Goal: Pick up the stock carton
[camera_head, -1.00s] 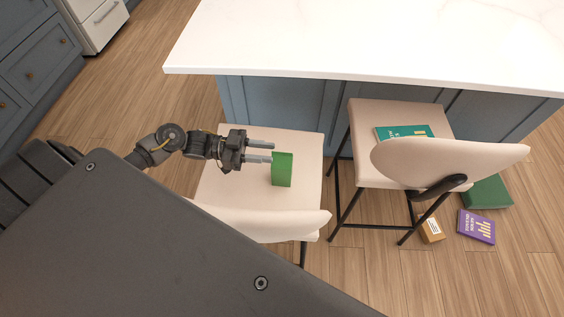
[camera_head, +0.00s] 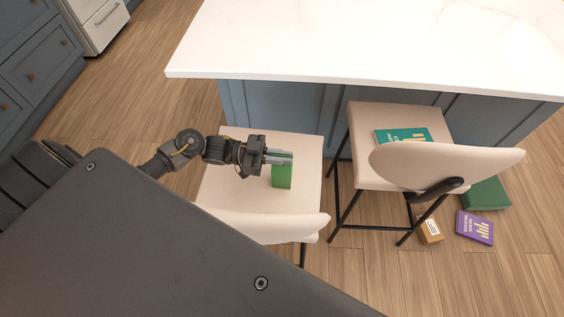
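A green carton (camera_head: 281,178), which I take to be the stock carton, stands upright on the pale seat of the left chair (camera_head: 225,188). My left gripper (camera_head: 279,157) is at the carton's top, with its fingers pointing right. A green strip shows between the two fingers, so they appear to straddle the top edge. Whether they press on the carton cannot be told. The fingers hide part of the carton's top. My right gripper is not in view.
A white counter (camera_head: 370,40) overhangs behind the chairs. The right chair (camera_head: 440,160) holds a teal book (camera_head: 398,136). A small brown box (camera_head: 431,231), a purple book (camera_head: 475,228) and a green box (camera_head: 487,193) lie on the wooden floor at the right.

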